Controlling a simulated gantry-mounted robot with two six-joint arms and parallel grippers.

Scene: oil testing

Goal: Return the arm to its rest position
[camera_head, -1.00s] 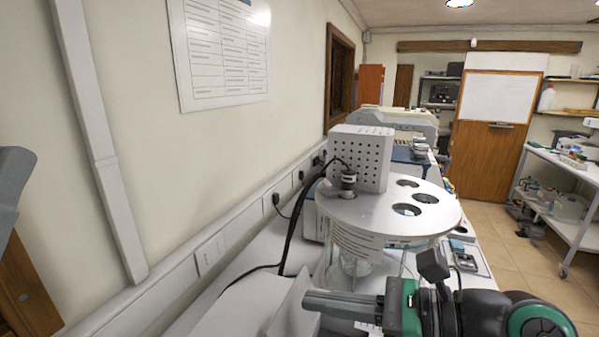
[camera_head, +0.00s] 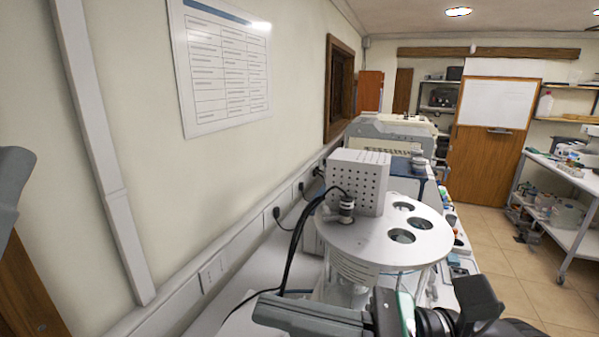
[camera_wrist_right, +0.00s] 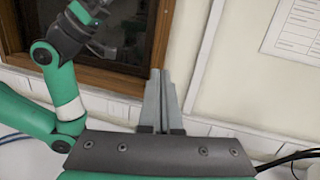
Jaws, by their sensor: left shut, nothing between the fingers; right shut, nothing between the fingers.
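My right gripper (camera_head: 262,308) comes in from the lower right in the head view, pointing left in front of the round white apparatus (camera_head: 365,240). Its grey fingers are together and empty; in the right wrist view the shut fingers (camera_wrist_right: 162,78) point up toward the wall and window frame. A grey part of my left gripper (camera_head: 12,190) shows at the left edge of the head view, mostly cut off. My green left arm (camera_wrist_right: 38,112) stands at the left of the right wrist view.
The white bench (camera_head: 250,275) runs along the wall under a trunking with sockets. Black cables (camera_head: 295,240) hang beside the apparatus. A large grey machine (camera_head: 390,140) stands behind it. A shelf cart (camera_head: 560,190) stands at the right, with open floor (camera_head: 505,250) between.

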